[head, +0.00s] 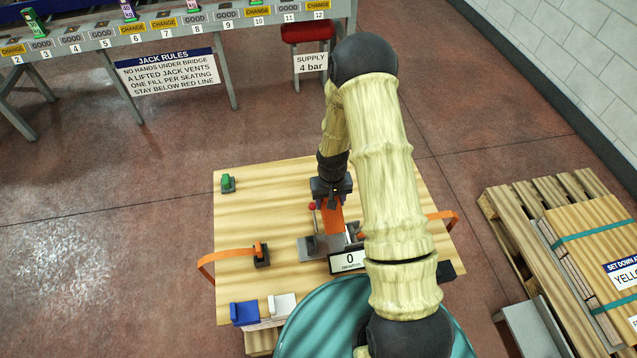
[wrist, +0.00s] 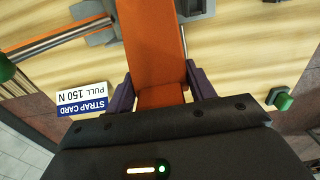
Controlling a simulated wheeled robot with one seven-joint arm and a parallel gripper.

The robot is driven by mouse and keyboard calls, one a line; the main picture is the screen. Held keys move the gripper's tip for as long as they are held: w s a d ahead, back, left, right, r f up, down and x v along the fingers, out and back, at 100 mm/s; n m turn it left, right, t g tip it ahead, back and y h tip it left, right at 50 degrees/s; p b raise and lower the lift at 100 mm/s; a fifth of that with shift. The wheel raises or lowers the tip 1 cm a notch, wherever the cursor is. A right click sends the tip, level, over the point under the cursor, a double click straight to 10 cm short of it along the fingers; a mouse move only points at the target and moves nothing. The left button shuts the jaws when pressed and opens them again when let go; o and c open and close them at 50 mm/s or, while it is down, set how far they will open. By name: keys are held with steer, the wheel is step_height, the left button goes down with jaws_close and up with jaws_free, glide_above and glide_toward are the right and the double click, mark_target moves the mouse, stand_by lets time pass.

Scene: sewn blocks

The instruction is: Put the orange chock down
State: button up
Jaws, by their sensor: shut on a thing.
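My gripper (head: 331,193) is shut on the orange chock (head: 332,220), over the middle of the wooden board. In the wrist view the orange chock (wrist: 152,45) runs away from between the two purple fingers of my gripper (wrist: 158,82), and its far end leaves the top of the picture. In the head view its lower end is in front of or beside a grey metal fixture (head: 313,248). I cannot tell whether it touches the fixture or the board. My arm hides part of the board to the right.
Orange straps arch at the left (head: 225,252) and right (head: 442,215) of the board (head: 270,205). A red knob (head: 312,206) and a "0" display (head: 348,262) are close by. A green piece (head: 228,183), a blue block (head: 245,313) and a white block (head: 283,305) sit near edges.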

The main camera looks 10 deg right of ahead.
steer(key=shift+w, duration=0.1)
steer(key=shift+s+d, duration=0.25)
steer(key=shift+s, duration=0.1)
steer(key=shift+w+f+b, duration=0.2)
steer(key=shift+b, duration=0.15)
steer(key=w+b, duration=1.6)
steer(key=b, duration=0.5)
steer(key=shift+w+f, duration=0.2)
steer(key=shift+f, duration=0.2)
steer(key=shift+f+b, duration=0.45)
steer(key=shift+f, duration=2.7)
